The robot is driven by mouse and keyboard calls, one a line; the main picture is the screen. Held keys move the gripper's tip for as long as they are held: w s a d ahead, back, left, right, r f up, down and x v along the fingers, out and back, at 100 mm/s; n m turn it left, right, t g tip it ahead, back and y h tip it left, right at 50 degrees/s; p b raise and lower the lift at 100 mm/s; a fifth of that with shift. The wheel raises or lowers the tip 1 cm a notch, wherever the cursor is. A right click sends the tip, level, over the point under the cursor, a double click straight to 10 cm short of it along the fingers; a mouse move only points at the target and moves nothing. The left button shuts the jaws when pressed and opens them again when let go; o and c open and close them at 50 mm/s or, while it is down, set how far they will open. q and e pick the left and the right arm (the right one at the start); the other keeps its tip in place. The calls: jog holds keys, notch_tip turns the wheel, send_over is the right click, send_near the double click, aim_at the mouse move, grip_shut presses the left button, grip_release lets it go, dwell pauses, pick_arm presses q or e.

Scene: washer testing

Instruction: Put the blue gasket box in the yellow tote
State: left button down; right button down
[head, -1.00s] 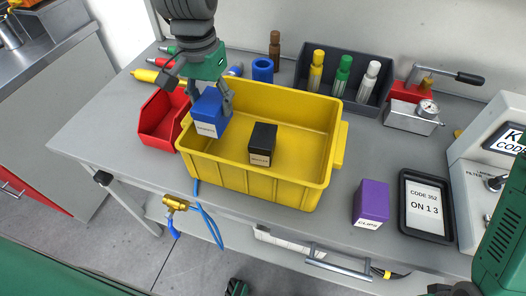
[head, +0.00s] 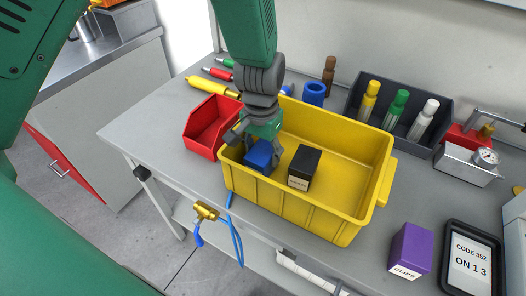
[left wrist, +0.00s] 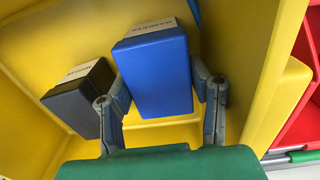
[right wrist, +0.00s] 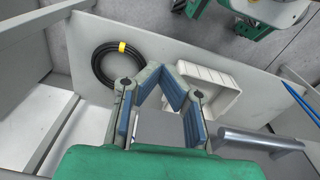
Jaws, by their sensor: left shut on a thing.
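The blue gasket box (head: 259,156) is inside the yellow tote (head: 350,197), at its left end beside a black box (head: 304,167). My left gripper (head: 251,138) reaches down from above and is shut on the blue box. In the left wrist view the blue box (left wrist: 155,75) sits between both fingers, its white label partly visible at the far edge. I cannot tell whether the box touches the tote floor.
A red bin (head: 208,127) stands left of the tote. Behind it are a blue cylinder (head: 314,94) and a dark rack (head: 411,117) of bottles. A purple box (head: 410,250) and a code display (head: 468,262) are at right. The tote's right half is clear.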

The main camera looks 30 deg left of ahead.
aim_at(263, 150)
pick_arm(q)
jog(key=c, duration=1.2)
grip_release()
jog(key=shift+d, duration=0.15)
jog(key=shift+o, duration=0.8)
jog(key=shift+d+r, duration=0.1)
jog(key=shift+d, duration=0.4)
jog(key=r, duration=0.5)
jog(key=a+r+p, duration=0.1)
jog(key=r, duration=0.1)
jog(key=shift+a+r, duration=0.1)
jog(key=shift+r, duration=0.2)
jog(key=r, duration=0.4)
jog(key=shift+d+r, duration=0.25)
jog(key=shift+d, duration=0.15)
pick_arm(e)
jog(key=shift+d+r, duration=0.5)
jog(key=shift+r, duration=0.1)
pick_arm(q)
jog(key=shift+a+f, duration=0.1)
jog(key=shift+a, duration=0.25)
pick_arm(e)
jog(key=shift+a, duration=0.3)
pick_arm(q)
jog(key=shift+s, duration=0.1)
pick_arm(e)
jog(key=shift+s, duration=0.1)
